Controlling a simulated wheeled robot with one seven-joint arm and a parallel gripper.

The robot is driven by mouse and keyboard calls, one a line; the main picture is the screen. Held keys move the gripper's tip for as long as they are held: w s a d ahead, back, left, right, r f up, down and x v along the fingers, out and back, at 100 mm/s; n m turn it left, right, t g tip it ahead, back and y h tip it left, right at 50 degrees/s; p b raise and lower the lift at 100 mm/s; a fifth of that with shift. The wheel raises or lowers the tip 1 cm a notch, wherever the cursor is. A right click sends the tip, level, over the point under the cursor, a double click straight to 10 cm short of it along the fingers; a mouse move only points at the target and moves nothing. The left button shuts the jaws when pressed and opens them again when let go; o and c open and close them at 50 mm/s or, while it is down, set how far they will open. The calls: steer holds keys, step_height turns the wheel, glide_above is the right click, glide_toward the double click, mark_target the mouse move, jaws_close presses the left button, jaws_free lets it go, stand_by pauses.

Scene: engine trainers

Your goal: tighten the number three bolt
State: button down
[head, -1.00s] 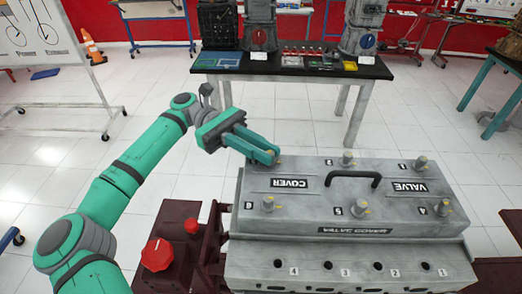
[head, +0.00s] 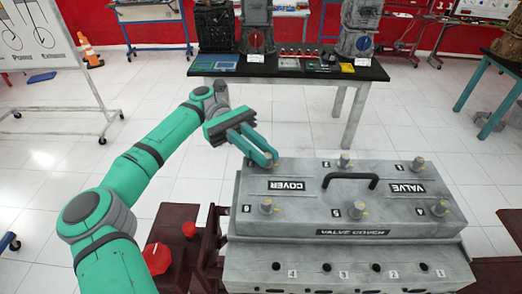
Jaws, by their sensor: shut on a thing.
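The grey valve cover (head: 300,213) sits on the engine trainer, with a black handle (head: 350,181) on top and bolts in two rows. The number three bolt (head: 270,164) is at the cover's far left corner, partly hidden by my fingers. My gripper (head: 269,158) reaches down to it from the upper left, its teal fingers shut on the bolt's head. The other far-row bolts are in the middle (head: 345,163) and at the right (head: 418,164). The near-row bolts, marked 6 (head: 267,207), 5 (head: 357,209) and 4 (head: 440,208), stand clear of my gripper.
A red knob (head: 157,257) and a smaller red knob (head: 189,229) are left of the cover, close to my arm. A black-topped table (head: 290,70) with engine parts stands behind. An orange cone (head: 90,49) and a whiteboard (head: 35,35) are far left.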

steer(key=c, duration=1.7)
jaws_free()
steer(key=shift+r, duration=0.1)
steer(key=shift+r, duration=0.25)
step_height(320, 180, up, 2)
steer(key=shift+r, duration=0.2)
steer(key=s+r, duration=0.3)
steer(key=s, duration=0.1)
steer(key=s+r, duration=0.3)
steer(key=s, duration=0.2)
steer(key=s+r, duration=0.4)
steer(key=s, duration=0.1)
steer(key=shift+d, duration=0.2)
